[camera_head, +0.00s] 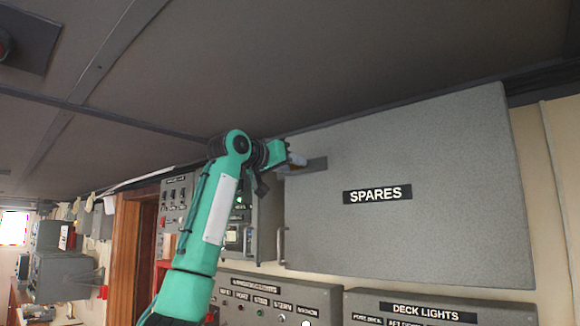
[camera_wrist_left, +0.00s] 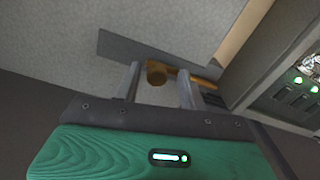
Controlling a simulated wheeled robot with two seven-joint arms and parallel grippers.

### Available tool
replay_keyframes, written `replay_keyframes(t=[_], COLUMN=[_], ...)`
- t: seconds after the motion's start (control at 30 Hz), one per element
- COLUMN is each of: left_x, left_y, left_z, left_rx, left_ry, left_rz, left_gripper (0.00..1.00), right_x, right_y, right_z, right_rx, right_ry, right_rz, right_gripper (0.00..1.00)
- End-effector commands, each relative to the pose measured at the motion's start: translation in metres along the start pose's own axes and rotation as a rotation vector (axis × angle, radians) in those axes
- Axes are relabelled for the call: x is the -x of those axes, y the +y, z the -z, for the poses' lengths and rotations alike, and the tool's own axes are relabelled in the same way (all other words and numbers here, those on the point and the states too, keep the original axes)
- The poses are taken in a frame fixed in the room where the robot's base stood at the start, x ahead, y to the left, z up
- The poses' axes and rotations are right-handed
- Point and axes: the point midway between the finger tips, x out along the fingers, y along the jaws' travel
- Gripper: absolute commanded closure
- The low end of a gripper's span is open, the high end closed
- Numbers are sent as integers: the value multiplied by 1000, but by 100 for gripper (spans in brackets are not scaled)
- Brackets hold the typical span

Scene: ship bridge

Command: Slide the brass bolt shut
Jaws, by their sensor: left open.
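The brass bolt (camera_wrist_left: 194,76) shows in the left wrist view as a rod with a round knob (camera_wrist_left: 156,72) at its left end. It lies by a dark grey plate (camera_wrist_left: 130,48) on the light grey cabinet (camera_head: 450,150) marked SPARES. My left gripper (camera_wrist_left: 158,75) is open, and the knob appears between its two fingertips; I see no clear contact with either finger. In the head view my left gripper (camera_head: 296,160) is at the cabinet's upper left, beside the plate (camera_head: 312,165), and the brass bolt cannot be made out there.
A bar handle (camera_head: 282,246) is on the cabinet's lower left edge. A switch panel (camera_head: 175,205) stands left of the cabinet, and labelled consoles (camera_head: 262,292) lie below. The ceiling (camera_head: 250,60) runs close above the cabinet.

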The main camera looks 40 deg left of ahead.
Motion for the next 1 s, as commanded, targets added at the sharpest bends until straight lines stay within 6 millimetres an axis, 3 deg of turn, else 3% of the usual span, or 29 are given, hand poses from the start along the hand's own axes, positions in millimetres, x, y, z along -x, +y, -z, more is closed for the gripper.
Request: replay_keyframes(t=[0.17, 0.6, 0.8, 1.0], left_x=[22, 111, 132, 135], left_y=[-2, -4, -4, -3], left_z=[-5, -4, -2, 0], left_rx=[0, 1, 2, 2], left_ry=[3, 5, 2, 1], left_rz=[0, 1, 1, 1], left_gripper=[59, 59, 59, 59], right_x=[-19, -65, -72, -72], right_y=[1, 1, 1, 1], right_z=[-2, -5, -6, -6], right_rx=[0, 1, 1, 1], right_ry=[0, 1, 1, 1], right_rz=[-1, -2, -2, -2], right_gripper=[59, 59, 59, 59])
